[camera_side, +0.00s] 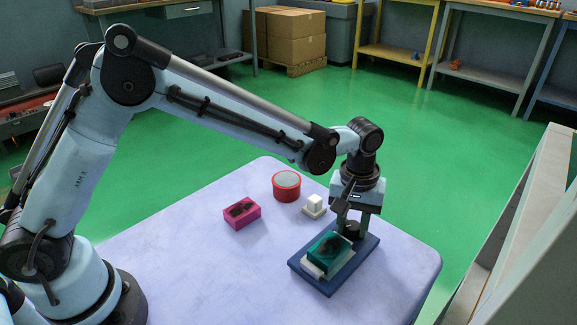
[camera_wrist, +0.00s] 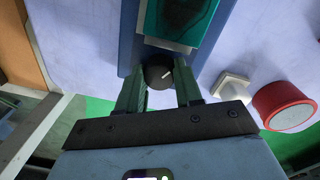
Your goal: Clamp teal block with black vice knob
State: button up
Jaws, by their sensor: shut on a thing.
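The teal block (camera_side: 328,250) lies in the blue vice (camera_side: 353,268) on the table, with a pale strip beside and under it. In the wrist view the teal block (camera_wrist: 178,20) shows at the top, within the blue vice body (camera_wrist: 130,40). The black vice knob (camera_wrist: 158,74) has a white pointer mark and sits at the end of the vice. My gripper (camera_wrist: 160,80) is shut on the knob, one finger on each side. In the side view my gripper (camera_side: 352,222) points down at the vice's far end, and its fingers partly hide the knob.
A magenta block (camera_side: 241,214) with a dark patch, a red round container (camera_side: 286,186) and a small white piece on a base (camera_side: 314,206) stand left of and behind the vice. The table (camera_side: 200,275) is clear at the front. A shelf (camera_side: 520,220) stands off its right edge.

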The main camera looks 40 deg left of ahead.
aim_at(352, 223)
jog(key=shift+m, duration=0.3)
jog(key=m, duration=0.5)
jog(key=shift+m, duration=0.4)
jog(key=m, duration=0.5)
jog(key=shift+m, duration=0.3)
jog(key=o, duration=1)
jog(key=shift+o, duration=0.2)
jog(key=shift+r, duration=0.15)
notch_tip(352, 223, up, 12)
jog(key=shift+w+a, duration=0.2)
